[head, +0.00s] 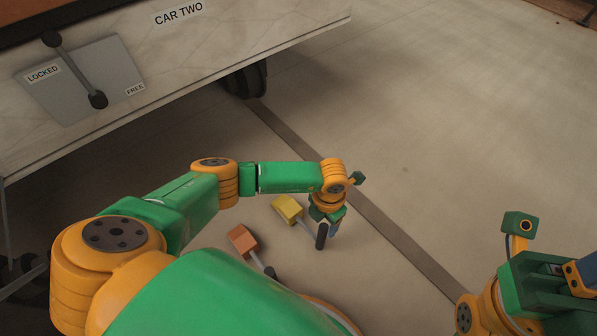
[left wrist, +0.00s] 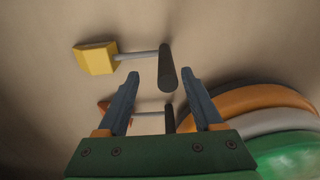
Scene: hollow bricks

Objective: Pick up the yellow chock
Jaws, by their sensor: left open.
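The yellow chock (head: 287,208) lies on the floor, a yellow block with a grey rod ending in a dark grip (head: 321,237). In the left wrist view the yellow block (left wrist: 97,58) is at the upper left. Its dark grip (left wrist: 167,67) shows between and just beyond the tips of my left gripper (left wrist: 163,82). The gripper is open, with nothing held; I cannot tell whether a finger touches the grip. In the head view my left gripper (head: 333,226) is beside the grip, partly hidden by its own wrist. My right gripper (head: 580,276) is cut off at the right edge.
An orange chock (head: 243,240) with a similar handle lies nearer to me, partly behind my arm. A car side (head: 200,60) marked CAR TWO, with a lever on a LOCKED/FREE plate (head: 85,80), stands at upper left.

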